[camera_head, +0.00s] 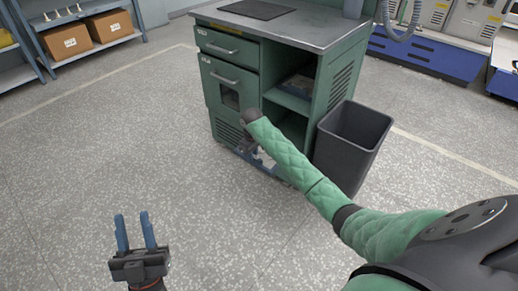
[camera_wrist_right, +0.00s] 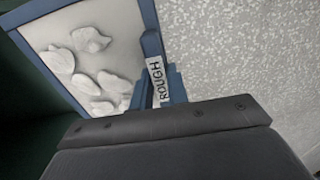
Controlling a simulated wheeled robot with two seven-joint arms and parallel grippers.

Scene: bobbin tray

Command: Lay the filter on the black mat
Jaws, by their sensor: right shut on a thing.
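The filter (camera_wrist_right: 84,55) is a blue-framed panel with a pale face and several whitish leaf-like shapes. My right gripper (camera_wrist_right: 158,85) is shut on the frame edge near this tag. In the head view my right arm reaches to the front of the green cabinet and largely hides the gripper and filter, held low there. The black mat (camera_head: 257,9) lies flat on the cabinet top, above and apart from the filter, with nothing on it. My left gripper (camera_head: 134,232) is open and empty over the floor.
The green cabinet (camera_head: 228,46) has drawers and an open shelf bay. A dark bin (camera_head: 346,150) stands at its right side, close to my right arm. A shelf with cardboard boxes (camera_head: 66,42) is at the back left. The floor at left is clear.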

